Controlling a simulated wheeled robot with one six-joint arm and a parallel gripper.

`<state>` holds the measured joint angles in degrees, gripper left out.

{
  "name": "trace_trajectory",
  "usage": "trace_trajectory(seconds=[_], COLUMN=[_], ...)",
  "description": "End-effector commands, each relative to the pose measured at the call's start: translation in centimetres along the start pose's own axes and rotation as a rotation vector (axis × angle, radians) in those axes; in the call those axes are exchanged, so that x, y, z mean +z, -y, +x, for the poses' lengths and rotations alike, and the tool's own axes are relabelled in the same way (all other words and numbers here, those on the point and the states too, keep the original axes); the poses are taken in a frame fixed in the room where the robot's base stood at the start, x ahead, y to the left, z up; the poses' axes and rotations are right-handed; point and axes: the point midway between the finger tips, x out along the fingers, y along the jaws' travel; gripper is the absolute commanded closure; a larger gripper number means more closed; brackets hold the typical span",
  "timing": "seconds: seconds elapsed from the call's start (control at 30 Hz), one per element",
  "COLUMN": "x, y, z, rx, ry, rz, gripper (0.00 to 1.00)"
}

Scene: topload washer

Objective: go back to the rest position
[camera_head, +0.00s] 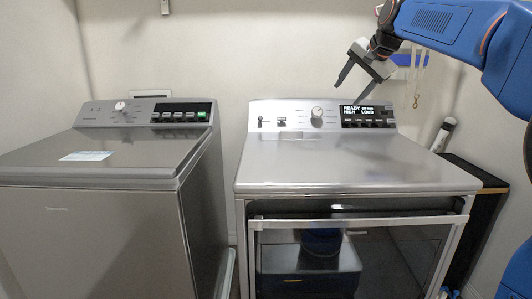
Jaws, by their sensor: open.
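My gripper (352,90) is at the upper right, at the end of my blue arm. Its two dark fingers are apart, with nothing between them. It hangs in front of the wall, above the control panel of the right machine (300,165); its fingertips appear close to the lit display (367,111), which reads READY, HIGH and LOUD. I cannot tell whether a fingertip touches the panel. The topload washer (90,155) stands at the left with its lid down and a green-lit button (202,114) on its panel.
The right machine has a dark glass front door (350,262) with a metal handle (355,221). A narrow gap separates the two machines. A dark stand (478,205) and a white cylinder (443,134) are at the right. The tops of both machines are mostly clear.

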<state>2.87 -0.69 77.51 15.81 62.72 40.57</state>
Motion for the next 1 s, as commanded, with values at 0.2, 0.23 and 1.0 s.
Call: trace_trajectory(seconds=[0.2, 0.23, 1.0], x=[1.6, 1.9, 18.3], y=[-1.8, -2.0, -22.2], z=[-0.5, -0.6, -3.6], rx=[0.019, 0.022, 0.193], ry=[0.004, 0.004, 0.069], rz=[-0.036, -0.042, -0.422], gripper=[0.43, 0.43, 0.43])
